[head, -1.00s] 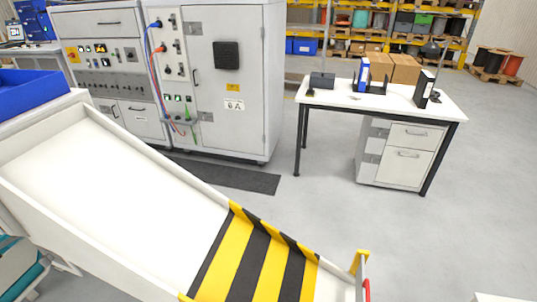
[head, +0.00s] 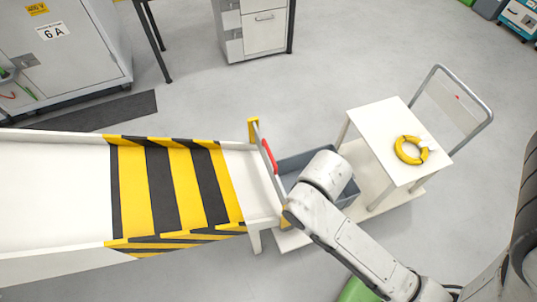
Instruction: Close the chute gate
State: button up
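The white chute (head: 60,185) runs in from the left, with a black and yellow striped band (head: 165,180) near its lower end. The chute gate (head: 264,152) is a thin grey panel at that end, seen nearly edge-on, with a red handle (head: 270,156). A yellow post (head: 253,130) stands at its far side. I cannot tell how far the gate is open or shut. My arm reaches in from the lower right, and its bent links cover the near end of the gate. My gripper is not visible.
A grey bin (head: 295,165) sits beyond the gate on a white cart (head: 372,125) with a grey push handle (head: 465,85). A yellow coil (head: 411,150) lies on the cart's top. A grey cabinet (head: 60,60) stands upper left.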

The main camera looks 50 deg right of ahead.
aim_at(271, 166)
jog(key=k+j+z, duration=0.5)
jog(key=k+z, duration=0.25)
jog(key=k+j+z, duration=0.1)
jog(key=k+z, duration=0.15)
jog(key=z, duration=0.15)
